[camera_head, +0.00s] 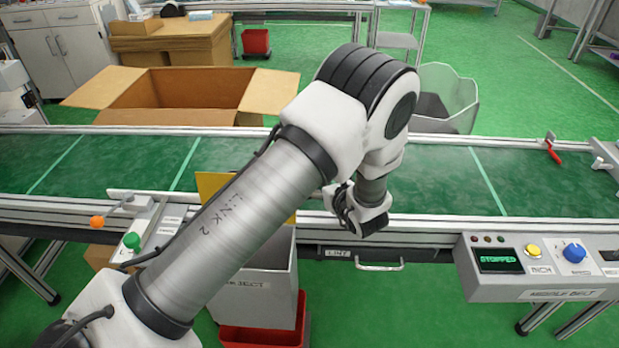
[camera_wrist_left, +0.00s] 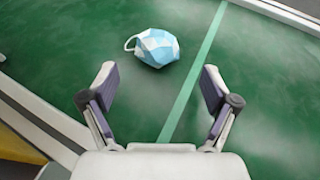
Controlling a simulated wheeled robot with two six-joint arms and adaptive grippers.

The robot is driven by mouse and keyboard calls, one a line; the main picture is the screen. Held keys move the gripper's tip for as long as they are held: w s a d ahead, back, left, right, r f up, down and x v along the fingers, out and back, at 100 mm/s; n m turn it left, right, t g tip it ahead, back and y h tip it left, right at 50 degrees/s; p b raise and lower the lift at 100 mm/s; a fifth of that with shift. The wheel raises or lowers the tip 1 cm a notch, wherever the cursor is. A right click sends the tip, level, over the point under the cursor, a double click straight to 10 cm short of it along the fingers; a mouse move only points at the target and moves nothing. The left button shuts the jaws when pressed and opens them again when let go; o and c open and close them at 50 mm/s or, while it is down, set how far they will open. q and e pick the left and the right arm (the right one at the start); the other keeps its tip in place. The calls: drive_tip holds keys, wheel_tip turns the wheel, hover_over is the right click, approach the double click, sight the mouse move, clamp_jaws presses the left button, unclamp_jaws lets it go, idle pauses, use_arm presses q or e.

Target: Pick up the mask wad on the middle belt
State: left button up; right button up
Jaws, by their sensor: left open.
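The mask wad (camera_wrist_left: 157,47) is a crumpled light blue and white ball with a white ear loop at its left. It lies on the green belt (camera_wrist_left: 260,110), left of a pale green cross line. My left gripper (camera_wrist_left: 159,88) is open and empty, its two fingers spread on the near side of the wad, which lies beyond the fingertips. In the head view my left gripper (camera_head: 360,212) is over the near rail of the middle belt (camera_head: 435,180); the wad is not visible there, and my arm covers part of the belt. My right gripper is not in view.
An open cardboard box (camera_head: 185,95) and a clear bin (camera_head: 445,100) stand behind the belt. A control box (camera_head: 540,265) reading STOPPED is at front right. A grey bin (camera_head: 265,280) with a red base stands below the near rail. A red lever (camera_head: 553,150) stands on the far rail.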

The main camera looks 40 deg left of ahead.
use_arm(q)
drive_tip(key=x, duration=0.5)
drive_tip(key=shift+a+r+b, duration=0.1)
drive_tip(key=shift+a+b, duration=0.2)
drive_tip(key=shift+d+r, duration=0.1)
drive_tip(key=shift+c, duration=0.9)
drive_tip(key=c, duration=0.6)
